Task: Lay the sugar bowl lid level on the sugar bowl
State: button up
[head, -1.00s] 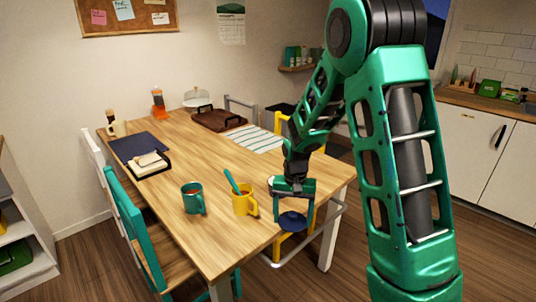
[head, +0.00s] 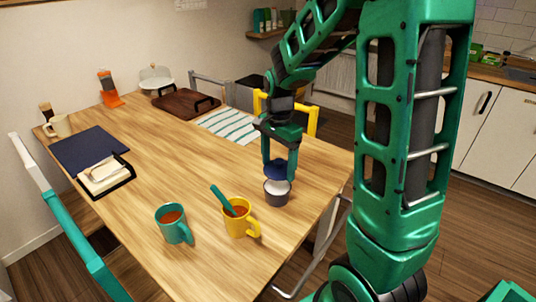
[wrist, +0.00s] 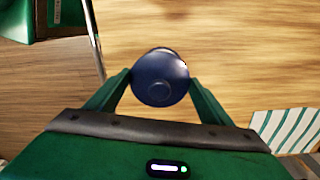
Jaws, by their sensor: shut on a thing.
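The blue sugar bowl lid (head: 275,173) is between the fingers of my gripper (head: 279,168), which is shut on it. The lid is just above the grey sugar bowl (head: 277,196), and the bowl's pale inside shows below the lid's edge. It looks roughly level, but I cannot tell exactly. In the wrist view, the round lid (wrist: 160,70) with its small knob lies between the fingertips of my gripper (wrist: 161,92). The lid hides the bowl there.
A yellow mug (head: 238,222) with a teal spoon stands left of the bowl, and a teal mug (head: 172,226) stands further left. A striped cloth (head: 228,126) and a brown tray (head: 184,103) lie further back. The right table edge is close to the bowl.

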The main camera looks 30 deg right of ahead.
aim_at(277, 170)
jog(key=shift+w+a+r, duration=0.1)
jog(key=shift+w+r, duration=0.05)
jog(key=shift+w, duration=0.1)
jog(key=shift+f, duration=2.7)
jog(key=shift+s+f, duration=0.15)
jog(key=shift+f, duration=0.75)
dwell(2.1)
jog(key=o, duration=1.1)
jog(key=shift+o, duration=0.6)
jog(key=shift+r, duration=0.15)
jog(key=shift+r, duration=3.4)
